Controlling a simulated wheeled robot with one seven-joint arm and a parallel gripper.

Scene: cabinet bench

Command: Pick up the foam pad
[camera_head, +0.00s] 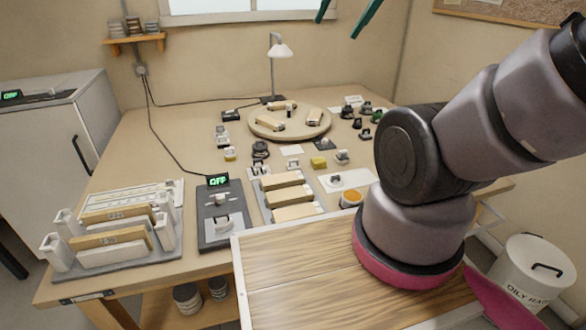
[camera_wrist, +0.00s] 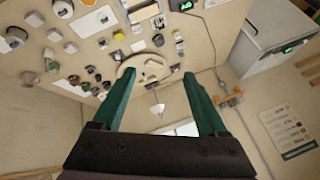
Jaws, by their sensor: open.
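A small yellow block (camera_head: 319,162), which looks most like the foam pad, lies on the bench in front of the round turntable, among small parts. It also shows small in the wrist view (camera_wrist: 118,35). I cannot be sure of its material. My gripper (camera_wrist: 158,74) is open with two green fingers wide apart and nothing between them. In the head view my gripper (camera_head: 345,14) shows only as green fingertips at the top edge, high above and well away from the block.
A round turntable (camera_head: 262,132) with wooden pieces stands behind the block, with a lamp (camera_head: 273,65) behind it. A wooden block rack (camera_head: 288,195), a grey switch box (camera_head: 220,230) and a white-post rack (camera_head: 60,255) stand left. Dark knobs (camera_head: 366,108) lie right. My arm covers the bench's right side.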

